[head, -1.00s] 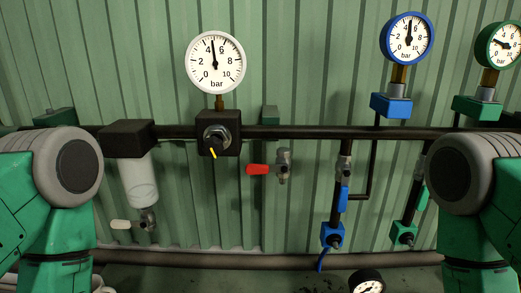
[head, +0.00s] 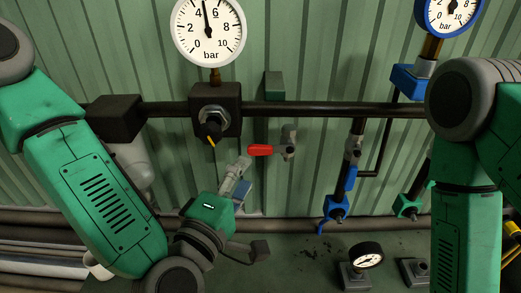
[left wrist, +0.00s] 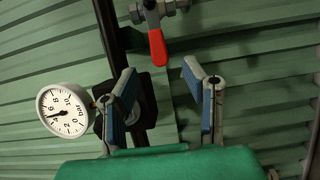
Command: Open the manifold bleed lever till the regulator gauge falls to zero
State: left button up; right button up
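The red bleed lever (head: 261,150) lies level, pointing left from its metal valve (head: 288,142) below the dark manifold pipe (head: 330,110). The white regulator gauge (head: 209,30) stands above the black regulator block (head: 215,110); its needle reads a little under 5 bar. My left gripper (head: 238,175) is below and left of the lever, apart from it. In the left wrist view its two blue-padded fingers (left wrist: 165,88) are spread and empty, with the red lever (left wrist: 158,48) beyond their tips. The white gauge (left wrist: 65,112) shows there at left. My right gripper is out of view.
A blue-rimmed gauge (head: 451,10) and a blue valve handle (head: 351,178) are to the right. A loose black-rimmed gauge (head: 366,255) stands on the bench. A filter bowl (head: 133,165) hangs at left, partly behind my left arm.

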aim_at(258, 153)
pick_arm(q)
jog(key=p+x, duration=0.1)
jog(key=x, duration=0.7)
jog(key=shift+w, duration=0.25)
